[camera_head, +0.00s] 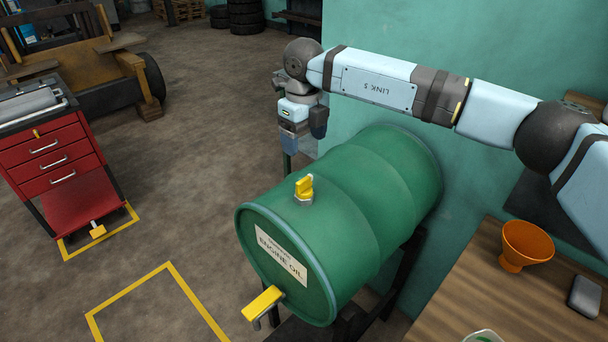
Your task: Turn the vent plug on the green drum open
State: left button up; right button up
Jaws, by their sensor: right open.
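The green drum (350,215) lies on its side on a dark stand, its labelled end facing the front left. The vent plug (304,188), with a yellow handle on a grey metal base, stands up from the top of the drum near that end. A yellow tap handle (262,303) sticks out low on the drum's end face. My right gripper (302,143) is open and empty, pointing down above and behind the vent plug, apart from it. My left gripper is not in view.
A wooden bench (478,285) at the right holds an orange funnel (525,246) and a grey box (585,296). A red tool cart (55,160) stands at the left. A teal wall (450,50) is close behind the drum.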

aim_at(304, 179)
notch_tip(304, 179, down, 11)
jog(key=shift+p, duration=1.15)
jog(key=shift+f, duration=0.55)
jog(key=c, duration=0.9)
